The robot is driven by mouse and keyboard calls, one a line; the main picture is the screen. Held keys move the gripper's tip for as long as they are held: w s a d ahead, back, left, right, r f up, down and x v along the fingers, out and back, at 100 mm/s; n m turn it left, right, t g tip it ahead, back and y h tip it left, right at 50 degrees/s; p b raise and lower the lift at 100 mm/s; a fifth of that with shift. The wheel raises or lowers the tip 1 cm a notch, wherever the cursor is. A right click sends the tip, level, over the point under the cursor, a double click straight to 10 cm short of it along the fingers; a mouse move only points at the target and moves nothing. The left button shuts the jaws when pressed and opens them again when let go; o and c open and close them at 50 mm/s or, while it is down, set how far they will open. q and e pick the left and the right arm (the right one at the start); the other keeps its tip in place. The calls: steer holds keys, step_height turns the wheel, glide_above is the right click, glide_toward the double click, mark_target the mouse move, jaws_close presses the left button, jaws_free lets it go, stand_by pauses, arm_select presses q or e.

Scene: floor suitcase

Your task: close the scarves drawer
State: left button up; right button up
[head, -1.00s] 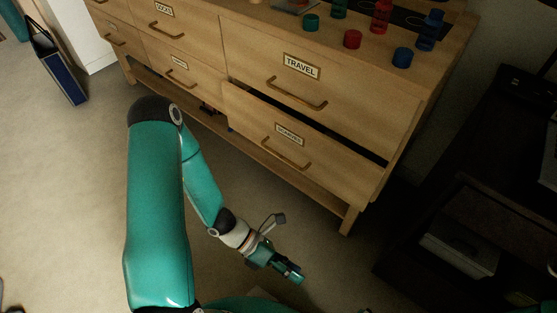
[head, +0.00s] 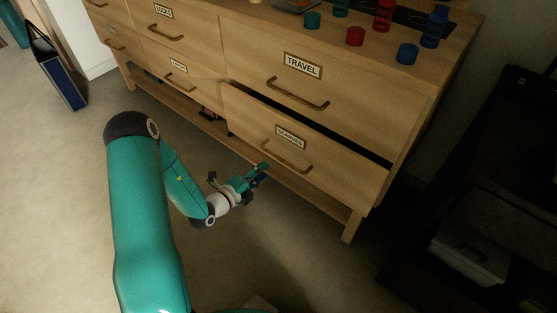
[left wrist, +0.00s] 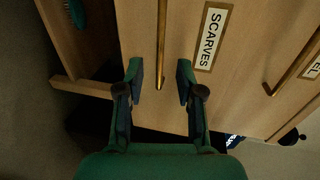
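The scarves drawer (head: 300,150) is the lower right drawer of the wooden dresser. It sticks out a little, with a dark gap along its top edge. Its label and bar handle (head: 285,156) face me. My left gripper (head: 262,171) is in front of the drawer, just left of and below the handle. In the left wrist view, my left gripper (left wrist: 160,70) is open, its fingers apart on either side of the handle (left wrist: 161,45) in the picture. I cannot tell whether they touch it. The drawer front (left wrist: 185,50) fills the middle. My right gripper is not in view.
The travel drawer (head: 320,80) above looks shut. Coloured cups and bottles stand on the dresser top. A dark shelf unit (head: 490,210) stands at right. A blue bag (head: 60,75) is on the floor at left. The floor before the dresser is open.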

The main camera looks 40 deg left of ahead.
mark_target(280, 158)
arm_select(q)
steer(key=b+x, duration=0.2)
steer(key=x, duration=0.7)
steer(key=shift+w+d, duration=0.1)
steer(key=shift+w, duration=0.3)
steer(key=shift+f, duration=0.1)
jaws_close()
steer(key=shift+s, duration=0.1)
